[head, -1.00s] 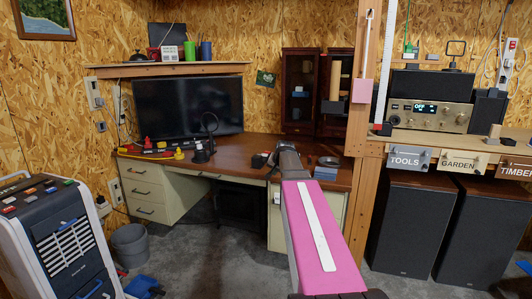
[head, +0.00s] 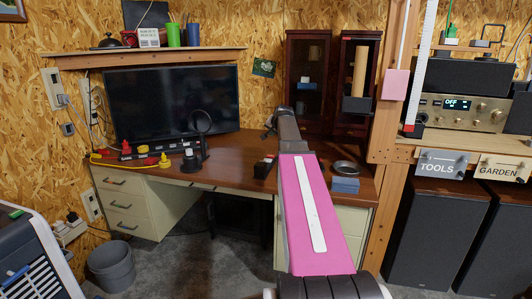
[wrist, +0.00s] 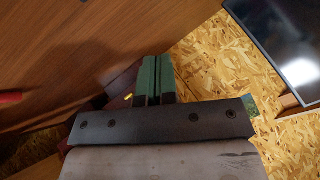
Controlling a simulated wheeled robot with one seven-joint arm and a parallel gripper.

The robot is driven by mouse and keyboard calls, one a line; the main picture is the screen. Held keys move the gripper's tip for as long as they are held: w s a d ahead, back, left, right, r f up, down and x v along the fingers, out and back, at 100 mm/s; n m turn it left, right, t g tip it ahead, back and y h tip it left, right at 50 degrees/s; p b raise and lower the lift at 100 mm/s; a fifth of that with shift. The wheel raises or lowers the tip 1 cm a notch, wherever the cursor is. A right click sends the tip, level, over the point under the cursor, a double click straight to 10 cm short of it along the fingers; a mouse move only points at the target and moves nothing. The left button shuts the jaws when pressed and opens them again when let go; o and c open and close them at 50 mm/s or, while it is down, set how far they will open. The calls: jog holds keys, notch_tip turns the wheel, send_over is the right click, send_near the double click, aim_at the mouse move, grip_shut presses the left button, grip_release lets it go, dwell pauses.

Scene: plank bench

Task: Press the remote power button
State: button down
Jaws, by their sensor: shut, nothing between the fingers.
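I cannot pick out a remote or its power button for certain in either view. A small dark object with red and white on top (head: 265,167) lies on the desk just left of my arm; I cannot tell what it is. My gripper (wrist: 157,80) shows in the wrist view with its two green fingers together and nothing between them. In the head view my pink arm reaches forward over the desk (head: 225,180), and its far end (head: 272,122) is above the back of the desk. The dark television (head: 172,105) stands at the left of the desk.
A black ring stand (head: 202,135) and a red and yellow power strip (head: 130,157) stand left on the desk. Blue blocks (head: 345,185) and a dark ring (head: 345,168) lie right of my arm. Dark cabinets (head: 308,75) stand behind. A wooden post (head: 385,170) rises at the right.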

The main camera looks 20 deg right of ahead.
aim_at(272, 156)
jog(key=shift+w, duration=0.25)
jog(key=shift+f, duration=0.15)
jog(key=shift+f, duration=4.25)
jog(key=shift+f, duration=0.2)
jog(key=shift+f, duration=0.2)
jog(key=shift+f, duration=0.65)
jog(key=shift+r, duration=0.95)
